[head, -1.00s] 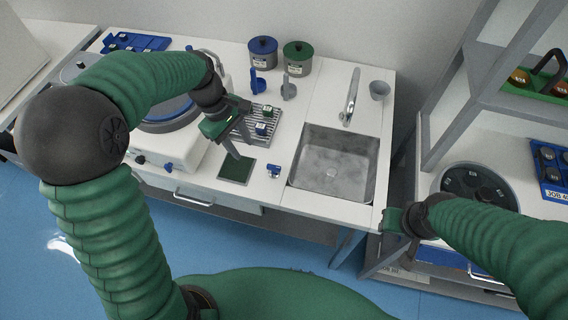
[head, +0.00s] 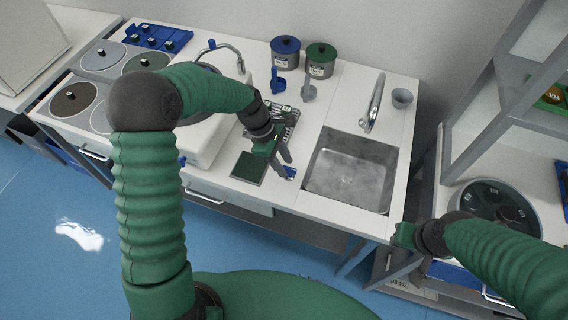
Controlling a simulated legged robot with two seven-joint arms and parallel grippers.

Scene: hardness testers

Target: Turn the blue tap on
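A curved grey spout rises at the back of the white machine, with a small blue piece (head: 212,44) at its top left, which may be the blue tap. Another small blue part (head: 182,160) shows on the machine's front, partly behind my arm. My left gripper (head: 282,165) points down over the counter, right of the dark green square. Its fingers look apart and empty, close to a small blue and white object (head: 291,172). My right gripper (head: 408,250) hangs at the right near the shelf unit; its fingers are hard to make out.
A sink (head: 350,172) with a grey faucet (head: 374,104) lies right of my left gripper. Blue-lidded (head: 285,55) and green-lidded (head: 320,62) pots stand at the back. A blue holder (head: 277,82) and a grey one (head: 308,90) stand before them. My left arm hides part of the white machine (head: 206,145).

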